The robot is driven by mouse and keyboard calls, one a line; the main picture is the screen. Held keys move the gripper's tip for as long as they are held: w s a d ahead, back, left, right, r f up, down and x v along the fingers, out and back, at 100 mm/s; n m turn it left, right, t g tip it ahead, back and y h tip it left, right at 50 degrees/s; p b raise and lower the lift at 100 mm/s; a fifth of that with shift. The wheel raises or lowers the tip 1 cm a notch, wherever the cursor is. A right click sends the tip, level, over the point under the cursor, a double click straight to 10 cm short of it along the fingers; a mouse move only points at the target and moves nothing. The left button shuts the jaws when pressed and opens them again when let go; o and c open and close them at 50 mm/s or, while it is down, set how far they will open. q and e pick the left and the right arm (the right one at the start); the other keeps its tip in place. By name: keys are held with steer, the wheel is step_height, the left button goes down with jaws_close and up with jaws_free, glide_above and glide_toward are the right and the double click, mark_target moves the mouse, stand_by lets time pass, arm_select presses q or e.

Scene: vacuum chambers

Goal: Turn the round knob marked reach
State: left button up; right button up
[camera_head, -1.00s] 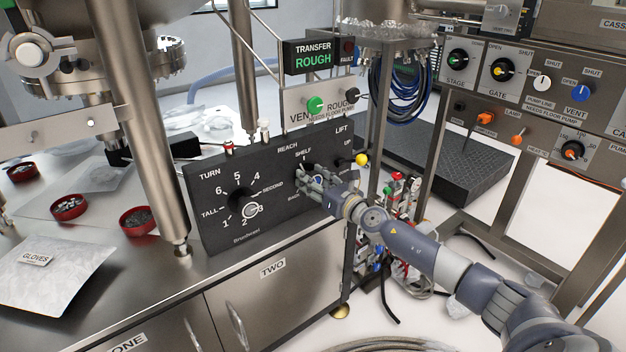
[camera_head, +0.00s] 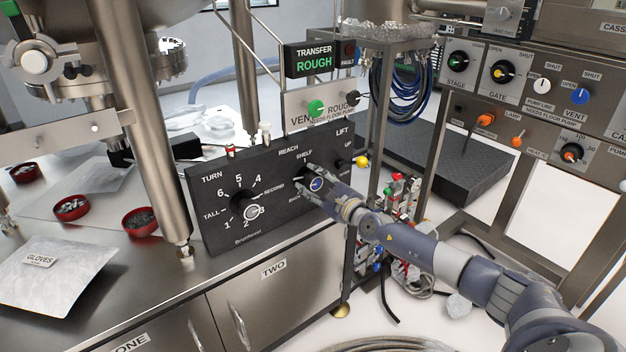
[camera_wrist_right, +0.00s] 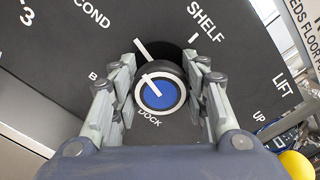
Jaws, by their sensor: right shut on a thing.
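The round reach knob (camera_head: 316,184) is on the black control panel (camera_head: 222,228), under the label REACH. In the right wrist view the knob (camera_wrist_right: 160,93) has a blue face, a white ring and a white pointer bar leaning up and slightly left. SHELF and DOCK are readable around it; another label at left is mostly covered. My right gripper (camera_head: 305,186) comes in from the right. Its fingers (camera_wrist_right: 160,95) stand on either side of the knob and are shut on it. My left gripper is not in view.
Left on the same panel is the TURN knob (camera_head: 253,211). A lever with a yellow ball (camera_head: 362,161) is close to the right of my gripper.

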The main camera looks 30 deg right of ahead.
steer(key=n+p, duration=0.2)
steer(key=n, duration=0.6)
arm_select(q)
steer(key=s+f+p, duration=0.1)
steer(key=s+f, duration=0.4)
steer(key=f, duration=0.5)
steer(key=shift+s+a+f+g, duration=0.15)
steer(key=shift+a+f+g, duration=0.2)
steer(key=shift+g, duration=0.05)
arm_select(e)
steer(key=shift+f+n, duration=0.15)
steer(key=shift+n, duration=1.35)
steer(key=o, duration=1.1)
steer(key=shift+s, duration=0.1)
steer(key=shift+s+d, duration=0.15)
steer(key=shift+s, duration=1.8)
steer(key=shift+s+d, duration=0.15)
steer(key=shift+s, duration=1.85)
steer(key=shift+s+d, duration=0.15)
steer(key=shift+s, duration=1.8)
steer(key=shift+c, duration=0.4)
